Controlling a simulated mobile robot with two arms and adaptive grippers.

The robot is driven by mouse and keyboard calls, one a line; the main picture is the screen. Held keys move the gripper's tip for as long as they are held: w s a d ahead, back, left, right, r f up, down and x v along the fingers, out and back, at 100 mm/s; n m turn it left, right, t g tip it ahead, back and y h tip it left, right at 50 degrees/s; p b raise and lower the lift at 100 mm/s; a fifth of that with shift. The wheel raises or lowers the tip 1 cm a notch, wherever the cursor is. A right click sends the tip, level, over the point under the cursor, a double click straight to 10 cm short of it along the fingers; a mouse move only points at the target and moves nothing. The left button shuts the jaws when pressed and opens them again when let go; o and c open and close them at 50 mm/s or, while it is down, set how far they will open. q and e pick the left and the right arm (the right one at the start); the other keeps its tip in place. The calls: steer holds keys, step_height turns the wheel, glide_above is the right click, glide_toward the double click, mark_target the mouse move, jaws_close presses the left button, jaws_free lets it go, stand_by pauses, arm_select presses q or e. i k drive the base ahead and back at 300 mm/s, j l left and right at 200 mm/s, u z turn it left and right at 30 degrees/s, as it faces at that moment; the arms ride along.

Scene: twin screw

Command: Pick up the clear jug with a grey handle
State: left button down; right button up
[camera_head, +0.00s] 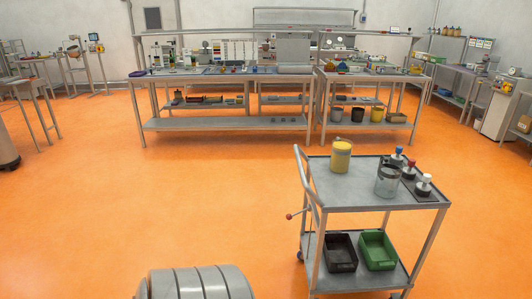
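A clear, see-through jug (388,181) stands upright on the top shelf of a grey metal cart (330,190) at the right. It is small in this view, and I cannot make out a grey handle for certain. It stands between a yellow container (341,156) and a row of small bottles. Neither of my grippers is in view, and nothing is seen touching the jug.
A black bin (341,252) and a green bin (378,250) sit on the cart's lower shelf. Workbenches (230,77) line the back. Orange floor (200,200) is open left of the cart.

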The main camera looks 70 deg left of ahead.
mark_target(341, 148)
steer(key=u, duration=1.65)
steer(key=i+j+z, duration=0.15)
steer(key=i+j, duration=0.05)
steer(key=i, duration=0.1)
